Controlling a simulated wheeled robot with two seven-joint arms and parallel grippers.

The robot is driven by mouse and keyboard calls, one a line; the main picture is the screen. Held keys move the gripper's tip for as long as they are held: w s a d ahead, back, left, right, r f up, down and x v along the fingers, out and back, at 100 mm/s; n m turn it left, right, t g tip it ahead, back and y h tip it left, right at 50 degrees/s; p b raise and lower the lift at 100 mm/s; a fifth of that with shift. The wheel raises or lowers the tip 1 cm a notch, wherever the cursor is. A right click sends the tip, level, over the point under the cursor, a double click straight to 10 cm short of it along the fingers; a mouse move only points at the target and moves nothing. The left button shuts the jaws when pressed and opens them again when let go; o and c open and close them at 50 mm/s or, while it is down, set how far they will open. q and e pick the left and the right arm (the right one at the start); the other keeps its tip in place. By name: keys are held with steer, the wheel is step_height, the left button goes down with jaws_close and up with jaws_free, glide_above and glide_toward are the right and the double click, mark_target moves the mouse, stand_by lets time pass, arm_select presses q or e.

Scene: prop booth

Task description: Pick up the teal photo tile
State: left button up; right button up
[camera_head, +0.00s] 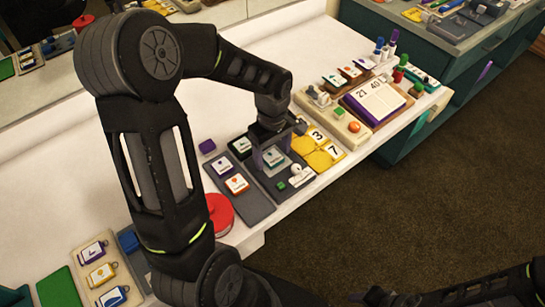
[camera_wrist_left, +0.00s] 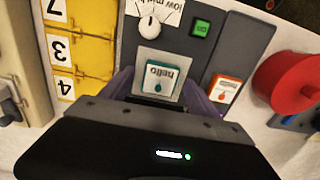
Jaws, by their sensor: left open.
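The teal photo tile (camera_wrist_left: 160,82), a white card with a teal border and the word "hello", lies on a grey panel in the left wrist view. It also shows between the fingers in the head view (camera_head: 274,157). My left gripper (camera_head: 267,158) is open right over it and points down. In the left wrist view its fingers (camera_wrist_left: 163,95) stand on either side of the tile; whether they touch it I cannot tell. My right arm (camera_head: 455,294) comes in at the bottom right of the head view, too dark to read its jaws.
On the panel near the tile are a white knob (camera_wrist_left: 149,26) and a green button (camera_wrist_left: 201,28). An orange-bordered tile (camera_head: 237,184) and a purple tile (camera_head: 222,165) lie to the left, with a red round object (camera_head: 220,214) nearby. Yellow number tiles (camera_head: 318,159) sit to the right.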

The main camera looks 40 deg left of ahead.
arm_select(q)
steer(key=shift+c, duration=0.3)
steer(key=c, duration=1.4)
